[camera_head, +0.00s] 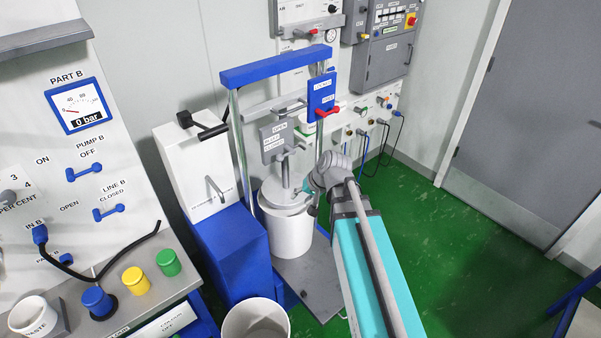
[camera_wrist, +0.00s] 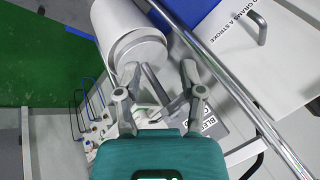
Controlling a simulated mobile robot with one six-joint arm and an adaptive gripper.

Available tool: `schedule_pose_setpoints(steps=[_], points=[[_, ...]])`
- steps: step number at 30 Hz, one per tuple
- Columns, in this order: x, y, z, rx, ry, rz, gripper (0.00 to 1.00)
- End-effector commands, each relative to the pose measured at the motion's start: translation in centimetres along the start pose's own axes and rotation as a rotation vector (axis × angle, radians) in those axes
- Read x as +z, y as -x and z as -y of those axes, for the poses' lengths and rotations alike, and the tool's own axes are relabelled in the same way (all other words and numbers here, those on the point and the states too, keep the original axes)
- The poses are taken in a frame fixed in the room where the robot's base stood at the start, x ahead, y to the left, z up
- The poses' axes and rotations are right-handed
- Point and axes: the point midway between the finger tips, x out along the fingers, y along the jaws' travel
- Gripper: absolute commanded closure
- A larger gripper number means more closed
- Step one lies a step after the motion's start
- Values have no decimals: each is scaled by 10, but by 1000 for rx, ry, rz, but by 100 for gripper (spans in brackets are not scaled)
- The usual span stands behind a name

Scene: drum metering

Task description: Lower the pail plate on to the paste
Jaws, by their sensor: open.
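The white pail (camera_head: 290,236) stands on a grey base plate under the blue-topped press. The round pale pail plate (camera_head: 282,199) is at the pail's mouth, on a grey upright rod (camera_head: 285,172). The paste inside is hidden. My gripper (camera_head: 309,190) is beside the rod and plate, on the right. In the wrist view my gripper (camera_wrist: 160,72) is open, fingers spread, with the pail (camera_wrist: 120,22) and plate (camera_wrist: 142,55) beyond. A grey rod-like part shows between the fingers; I cannot tell whether they touch it.
A blue box with a red lever (camera_head: 328,112) is on the press's right post. A grey bleed sign (camera_head: 273,142) hangs above the plate. A white cabinet (camera_head: 190,165) stands left, an open bin (camera_head: 256,322) in front.

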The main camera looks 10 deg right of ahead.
Motion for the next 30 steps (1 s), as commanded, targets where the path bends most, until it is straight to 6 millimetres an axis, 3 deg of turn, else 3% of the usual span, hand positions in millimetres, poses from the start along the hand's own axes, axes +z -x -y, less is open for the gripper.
schedule_pose_setpoints(steps=[8,15,21,25,30], points=[[-43,14,15,-144,-105,-99,49],[-121,51,29,-398,-317,-280,49],[-183,93,24,-600,-516,-423,49],[-208,112,18,-686,-607,-484,49],[-221,124,13,-737,-663,-517,49]])
